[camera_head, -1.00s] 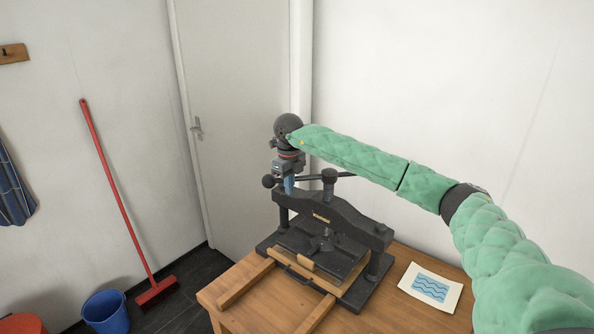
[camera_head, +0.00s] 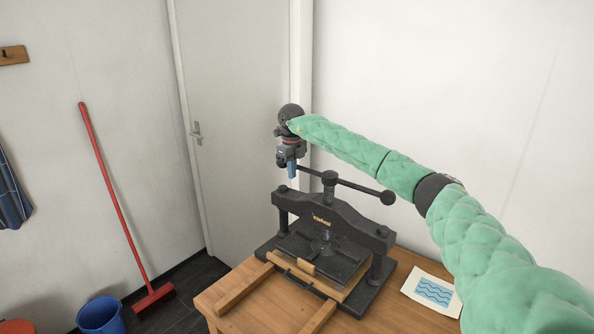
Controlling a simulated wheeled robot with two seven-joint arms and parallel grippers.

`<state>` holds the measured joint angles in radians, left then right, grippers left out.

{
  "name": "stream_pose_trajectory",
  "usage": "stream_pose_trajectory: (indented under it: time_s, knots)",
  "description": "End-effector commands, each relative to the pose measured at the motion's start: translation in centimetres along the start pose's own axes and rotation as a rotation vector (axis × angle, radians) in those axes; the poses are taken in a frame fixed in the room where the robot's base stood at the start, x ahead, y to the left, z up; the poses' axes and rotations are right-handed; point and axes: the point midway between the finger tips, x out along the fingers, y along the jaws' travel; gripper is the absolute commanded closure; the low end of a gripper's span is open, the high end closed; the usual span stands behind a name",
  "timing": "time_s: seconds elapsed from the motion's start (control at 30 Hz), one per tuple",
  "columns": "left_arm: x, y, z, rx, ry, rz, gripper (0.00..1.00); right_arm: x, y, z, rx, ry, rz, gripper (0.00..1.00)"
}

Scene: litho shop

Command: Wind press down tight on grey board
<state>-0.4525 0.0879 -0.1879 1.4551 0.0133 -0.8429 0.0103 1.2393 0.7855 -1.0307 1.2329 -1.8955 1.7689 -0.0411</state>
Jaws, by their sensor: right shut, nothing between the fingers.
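The black press (camera_head: 335,222) stands on a wooden table, with a crossbeam, a central screw and a long handle bar (camera_head: 355,186) on top. The bar ends in a ball knob at the right (camera_head: 388,198); its left end is by my gripper. The dark platen (camera_head: 323,253) is low in the frame, over a light wooden board (camera_head: 349,286). I cannot make out the grey board for certain. My right gripper (camera_head: 292,172) points down at the bar's left end, shut with nothing between its fingers. My left gripper is out of view.
The wooden table (camera_head: 262,315) has rails running forward from the press. A print with blue waves (camera_head: 433,291) lies to the right. A red broom (camera_head: 118,205) and a blue bucket (camera_head: 103,315) stand at the left, away from the press.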

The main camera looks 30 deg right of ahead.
Motion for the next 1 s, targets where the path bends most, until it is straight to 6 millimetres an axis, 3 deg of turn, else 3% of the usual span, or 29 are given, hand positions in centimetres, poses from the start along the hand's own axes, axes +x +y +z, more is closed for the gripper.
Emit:
stream_pose_trajectory:
  time_s: [0.33,1.0]
  knots:
    - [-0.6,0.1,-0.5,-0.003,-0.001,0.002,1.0,0.1,-2.8,0.3,0.001,-0.001,0.0,1.0]
    - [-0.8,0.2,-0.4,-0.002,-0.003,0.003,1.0,0.1,-3.1,0.3,0.0,-0.001,0.0,1.0]
